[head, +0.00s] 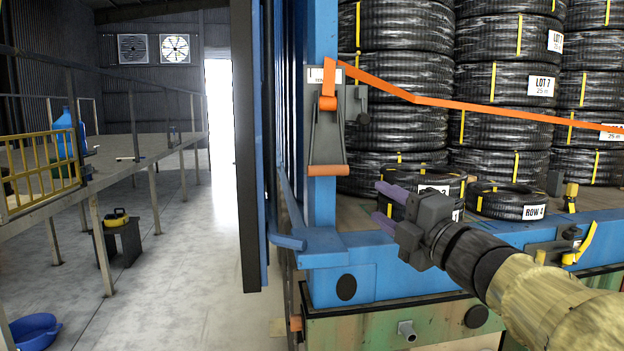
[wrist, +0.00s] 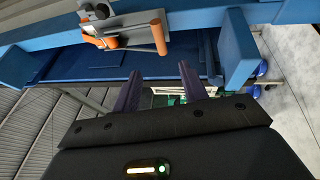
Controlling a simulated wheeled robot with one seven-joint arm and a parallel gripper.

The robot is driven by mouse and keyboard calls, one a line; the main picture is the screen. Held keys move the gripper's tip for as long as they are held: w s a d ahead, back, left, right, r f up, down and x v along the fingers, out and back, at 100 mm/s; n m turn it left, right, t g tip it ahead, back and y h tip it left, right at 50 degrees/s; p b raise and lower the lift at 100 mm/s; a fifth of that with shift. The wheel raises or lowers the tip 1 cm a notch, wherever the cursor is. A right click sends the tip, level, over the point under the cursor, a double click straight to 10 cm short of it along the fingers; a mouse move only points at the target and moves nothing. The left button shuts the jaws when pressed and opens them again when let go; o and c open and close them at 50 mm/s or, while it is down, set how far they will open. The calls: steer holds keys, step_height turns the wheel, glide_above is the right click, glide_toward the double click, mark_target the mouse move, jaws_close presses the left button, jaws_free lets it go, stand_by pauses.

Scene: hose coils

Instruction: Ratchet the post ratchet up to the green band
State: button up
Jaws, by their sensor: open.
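The post ratchet (head: 326,132) is a grey metal body on the blue post (head: 321,30), with an orange strap (head: 460,103) running from its top to the right across the coils. Its handle hangs down and ends in an orange grip (head: 328,169). In the wrist view the ratchet (wrist: 99,30) and its orange grip (wrist: 158,38) lie near the top, beyond the fingers. My gripper (head: 380,204), with purple fingers, is open and empty, right of and below the grip, apart from it. A small white label (head: 318,74) sits above the ratchet; I cannot make out a green band.
Black hose coils (head: 400,90) stand stacked behind the strap, with loose coils (head: 507,201) on the blue-edged bed (head: 370,262). A yellow-handled latch (head: 580,243) is at the right.

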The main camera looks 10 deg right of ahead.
mark_target(331, 172)
steer(key=p+x, duration=0.5)
steer(key=x, duration=1.1)
steer(key=shift+a+r, duration=0.1)
steer(key=shift+r, duration=0.05)
steer(key=shift+w+a, duration=0.2)
steer(key=shift+w, duration=0.4)
jaws_close()
